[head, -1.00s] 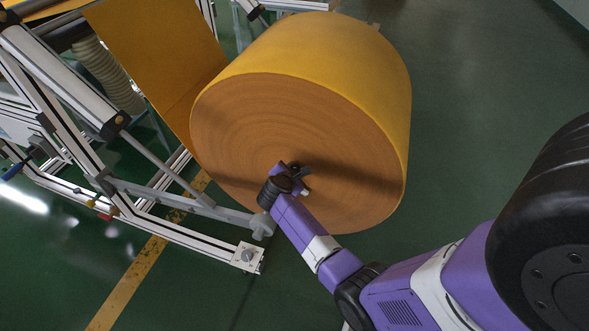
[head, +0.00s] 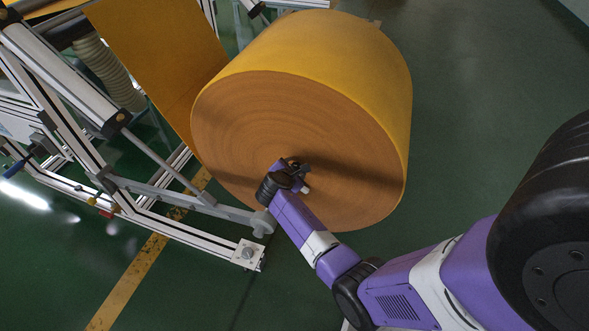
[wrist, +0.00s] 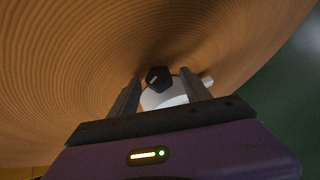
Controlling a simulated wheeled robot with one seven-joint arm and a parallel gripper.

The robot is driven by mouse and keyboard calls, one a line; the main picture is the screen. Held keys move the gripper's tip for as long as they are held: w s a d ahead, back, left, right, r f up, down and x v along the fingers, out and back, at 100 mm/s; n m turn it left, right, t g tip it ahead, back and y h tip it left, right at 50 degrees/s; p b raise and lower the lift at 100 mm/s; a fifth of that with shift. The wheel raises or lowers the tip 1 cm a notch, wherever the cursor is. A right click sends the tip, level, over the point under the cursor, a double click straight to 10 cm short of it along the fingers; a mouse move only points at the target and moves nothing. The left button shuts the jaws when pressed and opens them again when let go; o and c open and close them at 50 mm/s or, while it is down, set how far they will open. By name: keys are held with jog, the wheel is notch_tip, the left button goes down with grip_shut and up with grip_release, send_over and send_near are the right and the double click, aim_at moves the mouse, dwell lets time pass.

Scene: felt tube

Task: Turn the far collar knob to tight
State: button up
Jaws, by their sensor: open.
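A black collar knob (wrist: 158,77) with a pale mark shows in the wrist view, in front of a white collar (wrist: 165,99) at the middle of the roll's end face. My gripper (wrist: 163,85) is open, with one finger on each side of the knob and collar. I cannot tell whether the fingers touch either. In the head view my gripper (head: 297,172) is at the end face of the big orange felt roll (head: 350,62), and my wrist hides most of the collar there.
A metal frame (head: 185,232) with a grey arm stands to the left, its end close to my wrist. An orange felt sheet (head: 150,60) runs up left from the roll. The green floor (head: 470,100) right of the roll is clear.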

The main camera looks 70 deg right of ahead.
jog(key=w+p+v, duration=0.1)
jog(key=p+v, duration=0.1)
jog(key=v, duration=0.5)
jog(key=shift+s+a+r, duration=0.15)
jog(key=shift+s+a, duration=0.25)
jog(key=shift+s, duration=0.15)
